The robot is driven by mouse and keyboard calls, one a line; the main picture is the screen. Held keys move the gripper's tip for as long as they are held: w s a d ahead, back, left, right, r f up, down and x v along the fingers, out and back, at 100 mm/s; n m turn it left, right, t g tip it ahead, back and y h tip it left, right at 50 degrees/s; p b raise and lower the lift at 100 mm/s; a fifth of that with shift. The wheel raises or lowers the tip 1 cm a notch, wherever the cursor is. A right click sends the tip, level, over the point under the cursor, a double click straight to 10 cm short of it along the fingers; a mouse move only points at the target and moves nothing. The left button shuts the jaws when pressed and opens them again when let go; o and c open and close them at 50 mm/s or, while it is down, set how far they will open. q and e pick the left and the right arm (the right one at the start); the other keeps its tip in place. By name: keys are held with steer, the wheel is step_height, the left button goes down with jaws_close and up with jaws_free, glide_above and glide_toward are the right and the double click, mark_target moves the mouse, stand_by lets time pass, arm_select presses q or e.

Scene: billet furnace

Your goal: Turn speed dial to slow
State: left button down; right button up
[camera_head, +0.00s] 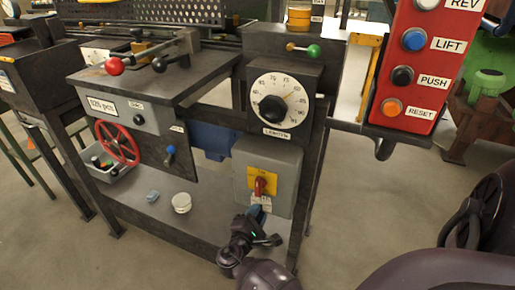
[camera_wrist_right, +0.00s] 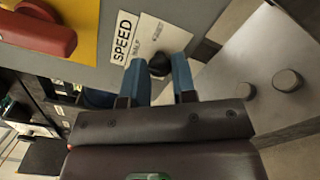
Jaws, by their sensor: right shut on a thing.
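The speed dial (camera_wrist_right: 160,64) is a small black knob on the front of a grey box, under a white SPEED label (camera_wrist_right: 142,38) in the right wrist view. My right gripper (camera_wrist_right: 160,76) has its two blue fingertips on either side of the knob and is shut on it. The smaller print on the label is too blurred to read surely, so I cannot tell the dial's setting. In the head view my right gripper (camera_head: 257,213) is at the lower part of the grey box (camera_head: 281,160) and hides the dial. My left gripper is not in view.
A red switch (camera_head: 260,186) on a yellow plate sits just above my right gripper. A round white dial (camera_head: 277,98) is higher up. A red panel (camera_head: 412,70) with several buttons hangs at the upper right. A red handwheel (camera_head: 117,144) is at the left.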

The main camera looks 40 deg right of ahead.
arm_select(q)
steer(key=p, duration=0.2)
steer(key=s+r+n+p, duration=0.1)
steer(key=p, duration=0.1)
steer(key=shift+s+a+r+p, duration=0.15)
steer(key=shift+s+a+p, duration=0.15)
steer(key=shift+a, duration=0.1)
arm_select(e)
steer(key=n, duration=1.1)
steer(key=o, duration=0.8)
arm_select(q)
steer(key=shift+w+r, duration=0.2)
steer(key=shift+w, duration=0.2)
arm_select(e)
steer(key=shift+o, duration=0.5)
